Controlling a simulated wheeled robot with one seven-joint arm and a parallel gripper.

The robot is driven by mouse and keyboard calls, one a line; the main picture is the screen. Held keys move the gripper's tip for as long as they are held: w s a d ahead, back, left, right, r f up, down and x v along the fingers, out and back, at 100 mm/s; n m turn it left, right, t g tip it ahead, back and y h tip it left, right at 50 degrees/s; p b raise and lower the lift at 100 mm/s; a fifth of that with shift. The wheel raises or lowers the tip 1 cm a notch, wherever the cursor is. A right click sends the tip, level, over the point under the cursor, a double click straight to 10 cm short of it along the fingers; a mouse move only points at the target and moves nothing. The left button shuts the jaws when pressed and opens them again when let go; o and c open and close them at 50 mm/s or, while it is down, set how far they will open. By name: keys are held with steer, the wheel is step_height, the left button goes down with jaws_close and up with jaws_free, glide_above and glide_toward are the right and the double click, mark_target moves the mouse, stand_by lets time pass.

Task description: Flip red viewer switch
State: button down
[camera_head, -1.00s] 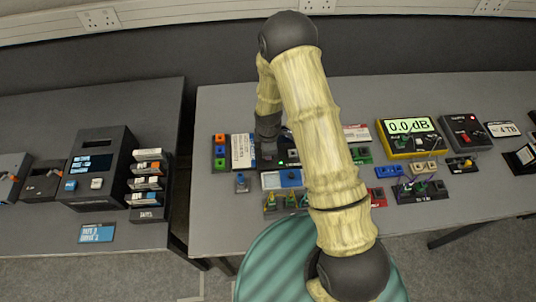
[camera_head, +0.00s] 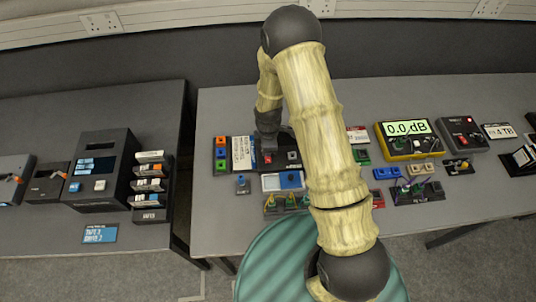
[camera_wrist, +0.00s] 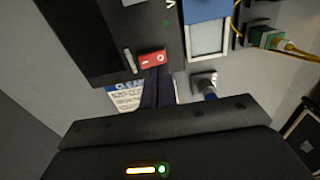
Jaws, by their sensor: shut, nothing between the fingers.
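The red switch (camera_wrist: 152,59) is a small red rocker with a white mark, set in the edge of a dark viewer box (camera_wrist: 115,35) in the wrist view. In the head view the red switch (camera_head: 267,158) shows on the dark box, just below my gripper (camera_head: 267,138). My gripper (camera_wrist: 157,72) is shut and empty. Its dark fingertips are right beside the switch in the wrist view; whether they touch it I cannot tell. A small green light shows on the box in the wrist view.
A white and blue "CLEAN" card (camera_wrist: 127,96) lies beside the fingers. A blue-and-white unit (camera_wrist: 207,35) and a green connector with yellow cable (camera_wrist: 268,38) are near the box. A yellow meter reading 0.0 dB (camera_head: 408,140) stands further right.

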steer(key=shift+r+p, duration=0.95)
steer(key=shift+r, duration=0.75)
step_height(320, 180, up, 13)
steer(key=m+t, duration=0.1)
steer(key=m, duration=0.7)
glide_above(269, 160)
steer(key=s+d, duration=0.4)
steer(key=d, duration=0.1)
steer(key=s+d+r+m+t+b, duration=0.1)
steer(key=s+d+r+m, duration=0.3)
steer(key=s+r+m, duration=0.5)
steer(key=shift+s+d+r+m+t+b, duration=0.35)
steer(key=shift+s+m, duration=0.15)
steer(key=shift+s, duration=0.1)
